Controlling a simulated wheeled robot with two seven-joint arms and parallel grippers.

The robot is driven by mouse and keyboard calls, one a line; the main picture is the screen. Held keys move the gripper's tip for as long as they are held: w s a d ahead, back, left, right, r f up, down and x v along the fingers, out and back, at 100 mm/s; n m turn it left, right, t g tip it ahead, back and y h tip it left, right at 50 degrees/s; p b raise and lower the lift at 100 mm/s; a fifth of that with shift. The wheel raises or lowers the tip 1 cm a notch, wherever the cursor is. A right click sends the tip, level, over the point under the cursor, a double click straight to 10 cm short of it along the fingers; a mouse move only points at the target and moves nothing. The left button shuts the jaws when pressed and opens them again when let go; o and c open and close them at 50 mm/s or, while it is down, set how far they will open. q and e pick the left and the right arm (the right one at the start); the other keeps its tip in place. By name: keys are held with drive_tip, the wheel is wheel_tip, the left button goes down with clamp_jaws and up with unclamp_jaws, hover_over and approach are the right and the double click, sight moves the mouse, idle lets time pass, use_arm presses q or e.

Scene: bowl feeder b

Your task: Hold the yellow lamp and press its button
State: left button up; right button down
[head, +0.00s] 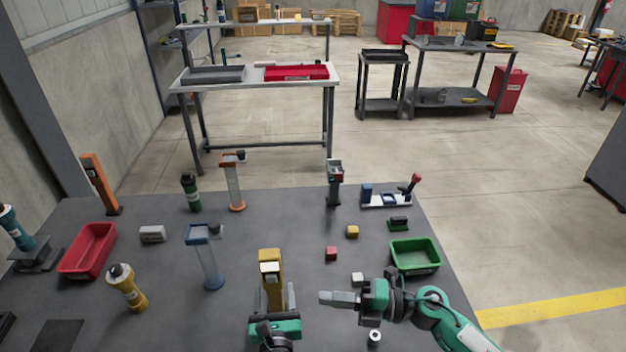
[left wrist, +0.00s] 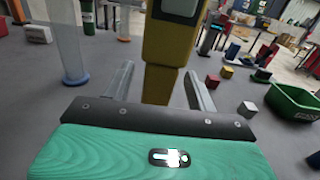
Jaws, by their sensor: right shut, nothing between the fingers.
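The yellow lamp (head: 271,258) stands upright near the table's front, with a pale panel on its head. It also shows in the left wrist view (left wrist: 157,84), where its top is cut off. My left gripper (head: 275,296) is open, its fingers on either side of the lamp's stem. In the left wrist view, gaps show between stem and fingers. My right gripper (head: 325,298) is shut and empty, pointing left, to the right of the lamp and apart from it. I cannot make out the lamp's button.
A yellow torch (head: 128,289) and a blue-topped stand (head: 208,262) are left of the lamp. A red block (head: 331,253), white block (head: 358,279) and green bin (head: 415,256) lie to the right. A red bin (head: 88,251) is at the far left.

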use_arm(q)
drive_tip(key=shift+r, duration=0.1)
drive_tip(key=s+b, duration=0.2)
drive_tip(key=s, duration=1.8)
drive_tip(key=shift+d+b, duration=0.3)
drive_tip(key=shift+b, duration=0.1)
drive_tip(key=shift+w, duration=0.1)
